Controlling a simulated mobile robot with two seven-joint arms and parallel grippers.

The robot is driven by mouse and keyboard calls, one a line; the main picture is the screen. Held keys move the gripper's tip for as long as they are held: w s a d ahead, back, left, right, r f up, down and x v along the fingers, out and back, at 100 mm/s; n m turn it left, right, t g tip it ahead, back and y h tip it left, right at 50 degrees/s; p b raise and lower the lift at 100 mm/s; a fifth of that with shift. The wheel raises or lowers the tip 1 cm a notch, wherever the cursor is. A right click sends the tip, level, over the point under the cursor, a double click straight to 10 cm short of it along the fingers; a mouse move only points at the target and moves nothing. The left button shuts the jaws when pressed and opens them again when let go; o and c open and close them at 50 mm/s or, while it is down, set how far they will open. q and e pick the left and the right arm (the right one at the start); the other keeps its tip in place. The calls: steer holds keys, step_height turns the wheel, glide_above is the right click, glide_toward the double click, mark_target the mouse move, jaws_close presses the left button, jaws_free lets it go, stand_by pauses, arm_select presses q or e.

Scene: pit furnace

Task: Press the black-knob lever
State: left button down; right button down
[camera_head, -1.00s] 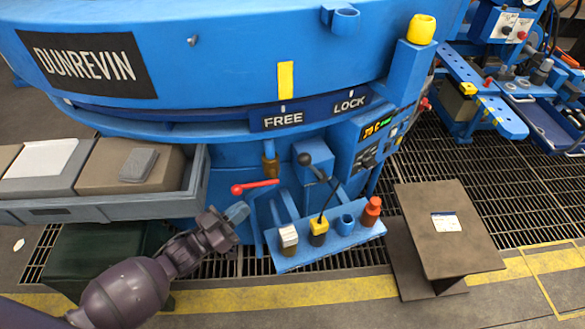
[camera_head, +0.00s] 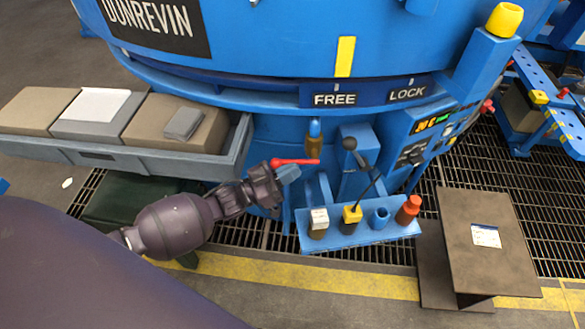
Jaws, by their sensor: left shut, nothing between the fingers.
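The black-knob lever (camera_head: 350,144) stands on a blue bracket below the FREE and LOCK labels of the big blue furnace (camera_head: 270,40). Its round black knob is at the upper left and its dark arm slants down to the right. A red-handled lever (camera_head: 296,162) lies to its left. My left gripper (camera_head: 288,174) comes in from the left and is shut and empty. Its bluish tips are just below the red handle's left end in the picture; whether they touch cannot be told. The gripper is left of the black knob and apart from it. My right gripper is not in view.
A blue shelf holds a white-topped item (camera_head: 318,222), a yellow-topped one (camera_head: 352,214), a blue cup (camera_head: 380,217) and a red-capped one (camera_head: 408,208). A grey tray of boxes (camera_head: 238,150) is at left. A brown stand (camera_head: 490,240) is at right. Floor grating lies below.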

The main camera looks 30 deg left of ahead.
mark_target(357, 153)
arm_select(q)
steer(key=x, duration=1.1)
steer(key=shift+b, duration=0.45)
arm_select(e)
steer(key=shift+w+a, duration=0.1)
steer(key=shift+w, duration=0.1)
arm_select(q)
steer(key=shift+w+r, duration=0.1)
